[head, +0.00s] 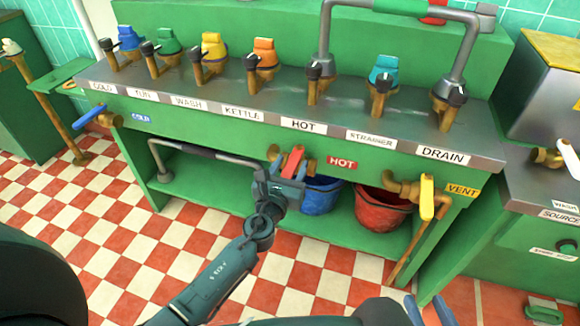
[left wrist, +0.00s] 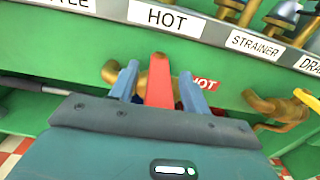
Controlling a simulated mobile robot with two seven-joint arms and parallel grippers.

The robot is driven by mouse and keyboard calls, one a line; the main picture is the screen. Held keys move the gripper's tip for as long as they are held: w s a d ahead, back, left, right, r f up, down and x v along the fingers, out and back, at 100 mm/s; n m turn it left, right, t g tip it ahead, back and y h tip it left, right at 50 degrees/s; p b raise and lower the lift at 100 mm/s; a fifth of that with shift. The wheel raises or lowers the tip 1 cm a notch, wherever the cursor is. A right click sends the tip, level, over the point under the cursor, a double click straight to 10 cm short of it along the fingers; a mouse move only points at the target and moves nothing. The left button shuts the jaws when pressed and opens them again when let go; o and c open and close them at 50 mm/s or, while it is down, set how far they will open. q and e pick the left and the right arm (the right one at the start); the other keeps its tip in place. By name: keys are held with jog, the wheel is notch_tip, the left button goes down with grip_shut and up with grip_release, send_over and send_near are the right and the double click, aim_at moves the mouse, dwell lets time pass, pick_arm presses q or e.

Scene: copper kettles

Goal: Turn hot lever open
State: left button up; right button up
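The hot lever (head: 293,160) is a red handle on a brass valve, under the HOT sign on the front of the green counter. The red HOT tag (head: 342,162) is to its right. In the left wrist view the red lever (left wrist: 158,82) points towards my palm. My left gripper (head: 279,177) is at the lever, with its blue fingers on either side of it. The fingers look apart, with small gaps beside the lever, so it appears open around it. My right gripper (head: 429,309) shows only its fingertips at the bottom edge, spread apart and empty.
A blue bucket (head: 322,196) and a red bucket (head: 384,209) stand below. A yellow vent lever (head: 427,197) is to the right and a blue cold lever (head: 88,117) far left. A grey rail (head: 205,153) runs left of the lever.

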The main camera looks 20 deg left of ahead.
pick_arm(q)
grip_shut()
dwell(0.6)
